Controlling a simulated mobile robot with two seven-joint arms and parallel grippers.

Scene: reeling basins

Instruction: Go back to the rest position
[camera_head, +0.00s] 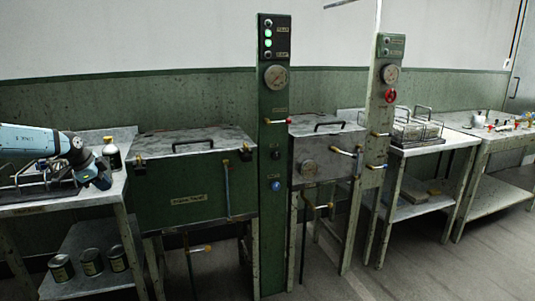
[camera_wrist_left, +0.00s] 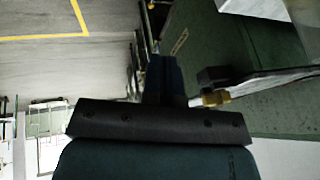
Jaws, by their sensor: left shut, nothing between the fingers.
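My left arm comes in from the left in the head view, over the left side table. My left gripper (camera_head: 98,178) is at its end, pointing down and to the right, near the table's right edge and left of the green basin (camera_head: 185,195). In the left wrist view the gripper (camera_wrist_left: 165,75) is shut with nothing held, and a green basin side with a brass-coloured fitting (camera_wrist_left: 216,98) shows to its right. My right gripper is in neither view.
A dark bottle (camera_head: 112,155) stands on the left table (camera_head: 60,203) close to my gripper. Several cans (camera_head: 91,262) sit on its lower shelf. A control column (camera_head: 273,150) and a second basin (camera_head: 320,150) stand further right. The floor (camera_head: 410,265) in front is clear.

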